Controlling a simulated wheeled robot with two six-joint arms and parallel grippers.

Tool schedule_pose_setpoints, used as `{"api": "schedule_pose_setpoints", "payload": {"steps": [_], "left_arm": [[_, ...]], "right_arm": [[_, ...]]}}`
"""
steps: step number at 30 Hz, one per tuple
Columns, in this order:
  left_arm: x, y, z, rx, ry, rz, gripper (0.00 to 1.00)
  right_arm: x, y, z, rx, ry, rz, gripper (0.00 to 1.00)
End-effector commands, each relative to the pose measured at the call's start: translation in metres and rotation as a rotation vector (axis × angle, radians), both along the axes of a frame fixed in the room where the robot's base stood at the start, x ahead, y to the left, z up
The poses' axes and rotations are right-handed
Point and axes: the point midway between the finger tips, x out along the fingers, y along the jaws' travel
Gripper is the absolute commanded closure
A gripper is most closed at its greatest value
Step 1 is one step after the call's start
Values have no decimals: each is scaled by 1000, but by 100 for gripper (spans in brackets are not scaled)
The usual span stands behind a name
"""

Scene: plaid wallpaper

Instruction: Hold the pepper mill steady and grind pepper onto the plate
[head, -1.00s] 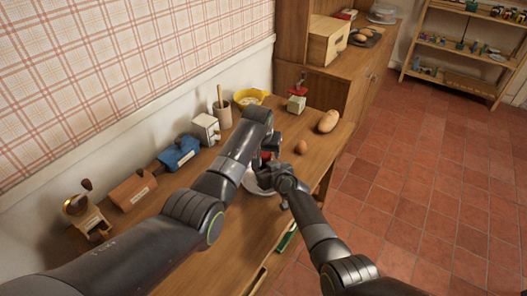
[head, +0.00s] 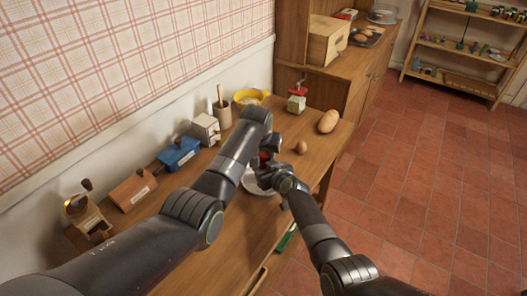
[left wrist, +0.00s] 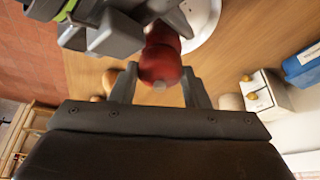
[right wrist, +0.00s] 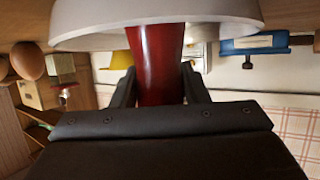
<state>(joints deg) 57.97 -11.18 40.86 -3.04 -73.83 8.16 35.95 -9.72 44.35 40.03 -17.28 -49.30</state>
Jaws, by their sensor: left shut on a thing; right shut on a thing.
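The red pepper mill (left wrist: 160,62) shows between the fingers of my left gripper (left wrist: 157,88) in the left wrist view. That gripper is shut on its rounded top. My right gripper (right wrist: 157,88) is shut on the mill's red body (right wrist: 158,62) in the right wrist view. The white plate (right wrist: 90,22) is at the mill's other end; whether they touch I cannot tell. In the head view the plate (head: 250,182) lies on the table, largely hidden by my arms, and only a little red of the mill shows. No pepper can be made out.
A brown egg (head: 301,147), a potato-like item (head: 328,121) and a red-topped grinder (head: 297,101) stand beyond my grippers. The wooden table (head: 232,250) is clear at front.

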Motion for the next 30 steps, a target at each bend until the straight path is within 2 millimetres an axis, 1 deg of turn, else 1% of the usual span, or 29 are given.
{"api": "schedule_pose_setpoints", "payload": {"steps": [8, 21, 30], "left_arm": [[1, 2, 0, -1, 1, -163, 81], [2, 4, 0, -1, 3, -568, 81], [3, 5, 0, -1, 3, -786, 81]], "right_arm": [[0, 0, 1, 0, -1, 0, 85], [0, 0, 1, 0, -2, 0, 85], [1, 0, 1, 1, -3, 0, 85]]}}
